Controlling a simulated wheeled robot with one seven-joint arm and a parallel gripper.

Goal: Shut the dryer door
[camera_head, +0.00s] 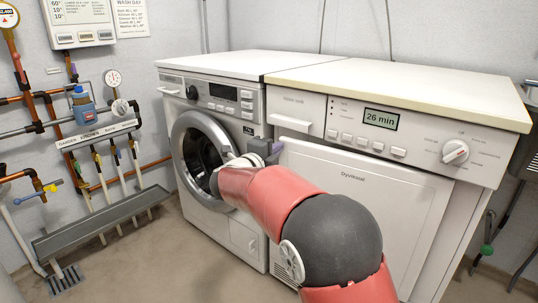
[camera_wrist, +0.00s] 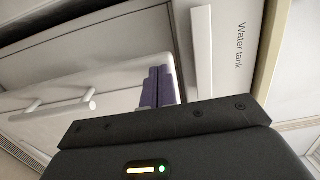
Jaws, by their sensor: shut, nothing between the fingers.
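The dryer (camera_head: 470,118) stands on the right, with a display reading 26 min. Its white door (camera_head: 385,205) is the large front panel, partly hidden by my arm. The door lies close to the dryer front; I cannot tell whether a small gap remains. In the wrist view the white door panel (camera_wrist: 110,83) carries a bar handle (camera_wrist: 60,106). My gripper (camera_head: 278,147) is at the door's upper left corner, below the water tank drawer. Its purple fingers (camera_wrist: 157,88) are shut and empty, seen in front of the door's edge; contact is unclear.
A washing machine (camera_head: 215,92) with a round door (camera_head: 187,140) stands against the dryer's left side. The water tank drawer (camera_head: 300,108) is above my gripper. Pipes, valves and a grey trough (camera_head: 100,222) are on the left wall. Floor is free in front of the trough.

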